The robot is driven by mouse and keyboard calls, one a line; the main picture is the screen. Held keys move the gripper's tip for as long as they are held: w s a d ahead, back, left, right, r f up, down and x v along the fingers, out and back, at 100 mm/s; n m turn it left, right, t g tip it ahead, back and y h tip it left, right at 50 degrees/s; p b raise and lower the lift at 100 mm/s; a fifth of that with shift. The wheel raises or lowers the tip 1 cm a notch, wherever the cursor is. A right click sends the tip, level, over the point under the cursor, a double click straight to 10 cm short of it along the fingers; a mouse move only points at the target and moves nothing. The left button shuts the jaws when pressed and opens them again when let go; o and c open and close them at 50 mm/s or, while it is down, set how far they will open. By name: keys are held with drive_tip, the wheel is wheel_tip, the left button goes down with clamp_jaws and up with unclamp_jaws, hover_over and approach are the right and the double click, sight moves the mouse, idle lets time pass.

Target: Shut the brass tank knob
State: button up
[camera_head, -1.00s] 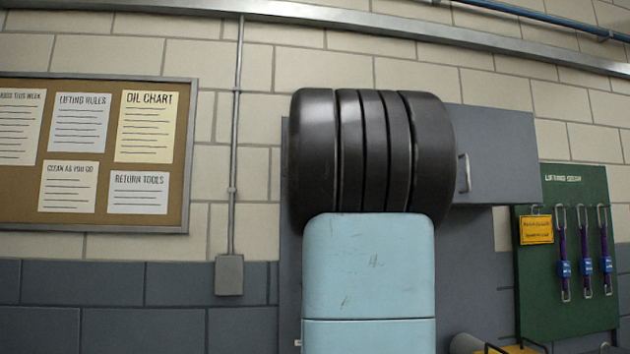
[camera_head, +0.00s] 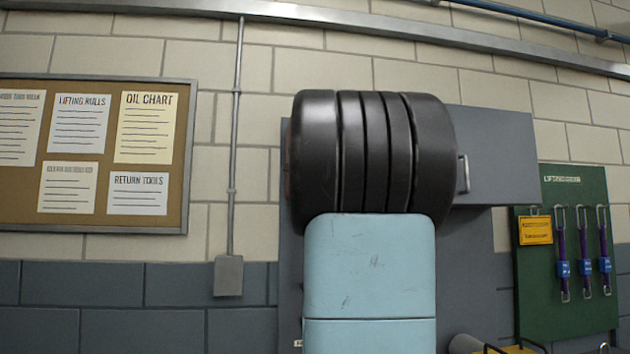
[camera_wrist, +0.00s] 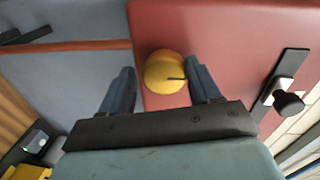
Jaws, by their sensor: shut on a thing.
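The brass tank knob (camera_wrist: 160,76) is round and yellow, with a short dark line on its face. In the wrist view it sits against a red panel (camera_wrist: 225,35), near that panel's left edge. My gripper (camera_wrist: 162,66) has one blue-grey finger on each side of the knob and is shut on it. The exact contact at the left finger is hard to see. The head view does not show the knob or my gripper; my own light blue and black arm fills its middle.
A black knob on a dark plate (camera_wrist: 288,103) stands right of my gripper in the wrist view. A grey-blue surface (camera_wrist: 65,80) lies at left. The head view shows a notice board (camera_head: 95,155), a grey cabinet (camera_head: 497,155) and a green board with straps (camera_head: 565,255).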

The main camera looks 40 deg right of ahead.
drive_tip(key=shift+o, duration=1.4)
drive_tip(key=shift+d, duration=0.15)
drive_tip(key=shift+o, duration=0.2)
drive_tip(key=shift+r, duration=0.1)
drive_tip(key=v, duration=1.4)
drive_tip(key=shift+w, duration=0.1)
